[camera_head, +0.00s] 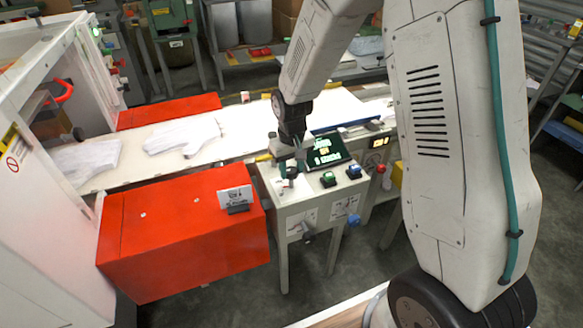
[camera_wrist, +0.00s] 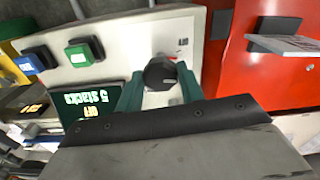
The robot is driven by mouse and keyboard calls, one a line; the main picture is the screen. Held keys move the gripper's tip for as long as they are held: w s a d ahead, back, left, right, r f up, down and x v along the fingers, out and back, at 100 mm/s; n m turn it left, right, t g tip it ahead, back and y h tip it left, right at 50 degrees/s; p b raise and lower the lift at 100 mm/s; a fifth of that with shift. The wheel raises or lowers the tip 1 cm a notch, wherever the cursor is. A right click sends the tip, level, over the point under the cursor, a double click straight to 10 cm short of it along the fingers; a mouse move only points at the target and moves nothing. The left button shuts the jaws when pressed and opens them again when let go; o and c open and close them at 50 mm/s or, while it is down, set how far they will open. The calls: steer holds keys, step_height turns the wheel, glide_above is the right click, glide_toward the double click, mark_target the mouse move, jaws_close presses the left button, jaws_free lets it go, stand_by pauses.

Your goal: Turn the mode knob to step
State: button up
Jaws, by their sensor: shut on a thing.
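The mode knob (camera_wrist: 160,73) is a dark round knob on the pale top of a control console (camera_head: 300,196). In the wrist view it sits between the two green fingertips of my gripper (camera_wrist: 158,90), which is shut on it. In the head view my gripper (camera_head: 289,168) reaches down to the left part of the console top, and the knob is mostly hidden there. Small markings (camera_wrist: 183,42) show beside the knob, too small to read.
A green button (camera_head: 328,179) and a blue button (camera_head: 353,171) are on the console right of my gripper. A red button (camera_head: 380,169) is farther right. A red cabinet (camera_head: 170,235) with a small sign (camera_head: 236,198) stands left. White gloves (camera_head: 183,136) lie on the conveyor behind.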

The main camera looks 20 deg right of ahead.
mark_target(291, 171)
steer(key=m, duration=0.3)
steer(key=shift+m, duration=0.4)
steer(key=shift+a+m, duration=0.1)
steer(key=shift+m, duration=1.7)
steer(key=shift+w, duration=0.1)
steer(key=o, duration=1)
step_height(291, 171, up, 8)
steer(key=shift+f, duration=0.1)
